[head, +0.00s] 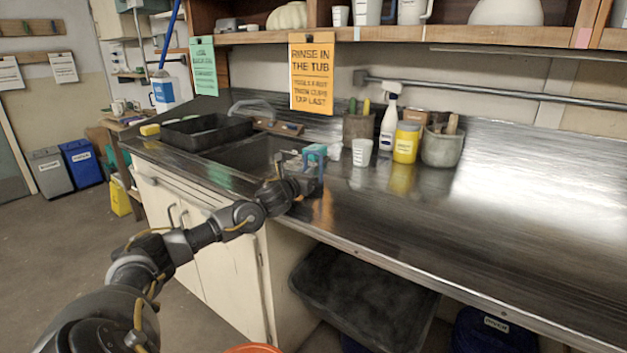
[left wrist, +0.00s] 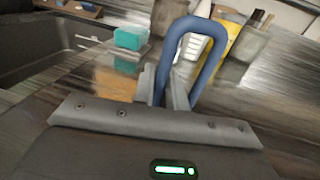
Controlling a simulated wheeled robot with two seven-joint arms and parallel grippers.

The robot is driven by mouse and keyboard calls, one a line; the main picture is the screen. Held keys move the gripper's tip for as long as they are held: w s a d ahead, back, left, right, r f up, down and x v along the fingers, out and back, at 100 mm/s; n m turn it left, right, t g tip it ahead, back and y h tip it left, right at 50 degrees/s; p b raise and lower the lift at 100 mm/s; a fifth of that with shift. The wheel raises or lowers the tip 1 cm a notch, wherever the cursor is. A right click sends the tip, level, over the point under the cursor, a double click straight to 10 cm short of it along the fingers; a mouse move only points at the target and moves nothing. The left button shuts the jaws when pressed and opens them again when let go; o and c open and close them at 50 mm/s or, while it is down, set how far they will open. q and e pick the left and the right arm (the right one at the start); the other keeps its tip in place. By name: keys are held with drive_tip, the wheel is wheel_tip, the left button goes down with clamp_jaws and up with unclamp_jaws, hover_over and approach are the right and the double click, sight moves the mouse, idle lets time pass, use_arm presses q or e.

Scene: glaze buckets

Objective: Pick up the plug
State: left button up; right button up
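A blue loop, which I take to be the plug's handle (left wrist: 193,38), stands up between my left gripper's grey fingers in the left wrist view. One leg of the loop sits between the fingertips (left wrist: 164,88), and they look closed on it. The loop is sharp while the background is blurred. The plug's lower part is hidden behind the gripper body. In the head view my left gripper (head: 303,172) is over the counter at the sink's right edge. My right gripper is out of view.
A teal block (left wrist: 130,38) lies just beyond the gripper. The sink (head: 245,152) is to the left with a black tub (head: 205,131). Cups, a spray bottle (head: 388,125), a yellow jar (head: 406,142) and a grey pot (head: 441,149) stand behind. The counter's right side is clear.

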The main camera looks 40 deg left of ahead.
use_arm(q)
clamp_jaws()
drive_tip(key=shift+r, duration=0.15)
